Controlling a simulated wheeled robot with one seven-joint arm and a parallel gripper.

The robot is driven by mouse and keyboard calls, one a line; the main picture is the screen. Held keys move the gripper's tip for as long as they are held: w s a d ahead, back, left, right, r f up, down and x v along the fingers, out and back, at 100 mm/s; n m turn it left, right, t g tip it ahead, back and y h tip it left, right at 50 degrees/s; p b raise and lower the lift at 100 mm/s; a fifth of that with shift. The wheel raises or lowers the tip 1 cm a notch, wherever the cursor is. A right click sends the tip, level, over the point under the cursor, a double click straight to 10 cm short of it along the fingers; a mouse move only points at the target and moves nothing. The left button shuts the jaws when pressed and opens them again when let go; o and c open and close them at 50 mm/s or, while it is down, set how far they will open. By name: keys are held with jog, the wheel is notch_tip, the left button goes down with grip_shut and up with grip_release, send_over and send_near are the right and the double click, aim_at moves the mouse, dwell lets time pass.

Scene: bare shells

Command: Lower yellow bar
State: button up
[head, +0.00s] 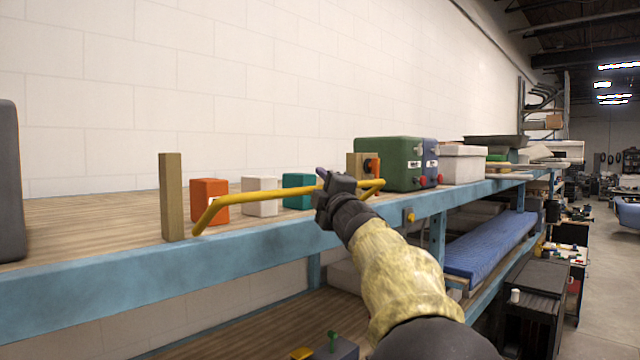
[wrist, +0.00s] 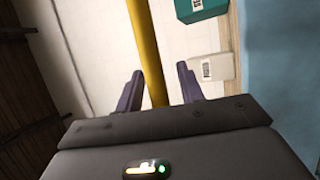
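The yellow bar (head: 262,194) is a bent rod spanning the front of the shelf between a wooden post (head: 172,198) on the left and a second wooden block (head: 355,165) on the right. Its ends angle down toward the front. My gripper (head: 322,178) is at the right part of the bar and hides some of it. In the wrist view, the bar (wrist: 148,50) runs between the two purple fingers of my gripper (wrist: 160,78), with a gap visible on each side. The gripper is open around the bar.
Behind the bar stand an orange block (head: 209,200), a white block (head: 259,196) and a teal block (head: 298,190). A green box (head: 390,163) is to the right. The blue shelf edge (head: 120,262) runs below my arm. A blue mat (head: 490,248) lies lower right.

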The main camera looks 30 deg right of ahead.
grip_shut()
jog(key=shift+f+b, duration=0.15)
jog(key=shift+b, duration=0.2)
